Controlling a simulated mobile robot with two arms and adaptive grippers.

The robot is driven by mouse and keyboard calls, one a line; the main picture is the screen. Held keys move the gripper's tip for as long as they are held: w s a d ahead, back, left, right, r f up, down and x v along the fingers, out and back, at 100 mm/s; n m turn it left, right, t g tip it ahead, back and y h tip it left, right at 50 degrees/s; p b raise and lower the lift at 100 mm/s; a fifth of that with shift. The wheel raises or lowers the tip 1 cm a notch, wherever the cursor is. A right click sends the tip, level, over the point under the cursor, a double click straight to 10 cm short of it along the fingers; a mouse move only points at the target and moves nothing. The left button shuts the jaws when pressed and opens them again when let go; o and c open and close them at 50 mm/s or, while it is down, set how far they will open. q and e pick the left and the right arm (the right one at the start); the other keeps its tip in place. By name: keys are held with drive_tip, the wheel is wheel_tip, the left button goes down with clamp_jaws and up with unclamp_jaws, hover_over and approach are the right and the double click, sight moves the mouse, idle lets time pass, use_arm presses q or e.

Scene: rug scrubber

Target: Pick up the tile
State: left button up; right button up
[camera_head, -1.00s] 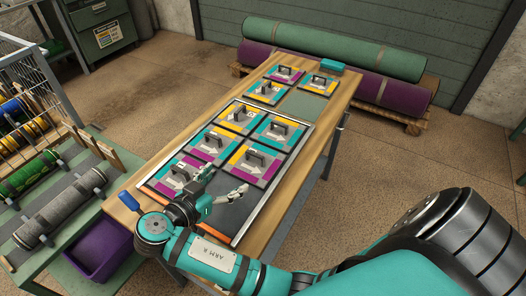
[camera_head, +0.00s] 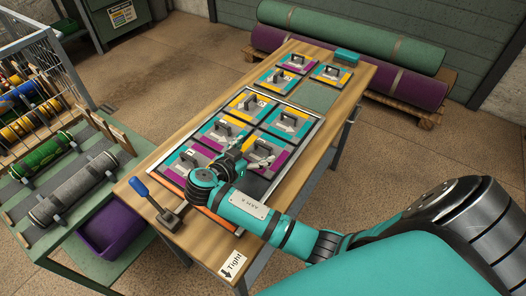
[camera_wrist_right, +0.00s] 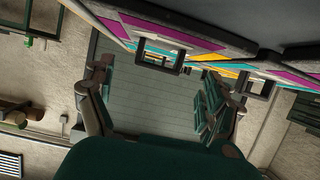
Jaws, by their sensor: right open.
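Several square tiles in teal, yellow, purple and grey, each with a dark upright handle, lie on the workbench. Some sit in a metal-edged tray, such as one at its back left (camera_head: 246,103) and one at its right (camera_head: 289,122). My right gripper (camera_head: 248,158) is open and empty at the tray's near part, over or beside the near right tile, which it partly covers. In the right wrist view, a tile handle (camera_wrist_right: 158,55) shows ahead between the spread fingers (camera_wrist_right: 157,80); I cannot tell how far off. My left gripper is not in view.
More tiles (camera_head: 298,63) and a teal block (camera_head: 347,56) lie at the bench's far end. A blue-handled lever (camera_head: 140,187) stands at the near left corner, a "Tight" label (camera_head: 232,264) at the near edge. Rolled rugs (camera_head: 350,38) lie behind.

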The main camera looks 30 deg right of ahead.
sight(262, 146)
drive_tip(key=x, duration=0.2)
drive_tip(key=p+x, duration=0.1)
drive_tip(key=x, duration=0.1)
drive_tip(key=shift+d+r, duration=0.2)
drive_tip(key=shift+r, duration=0.15)
drive_tip(key=shift+w+d+f, duration=0.1)
drive_tip(key=shift+d+f, duration=0.15)
drive_tip(key=shift+d, duration=0.1)
drive_tip(key=c, duration=1.5)
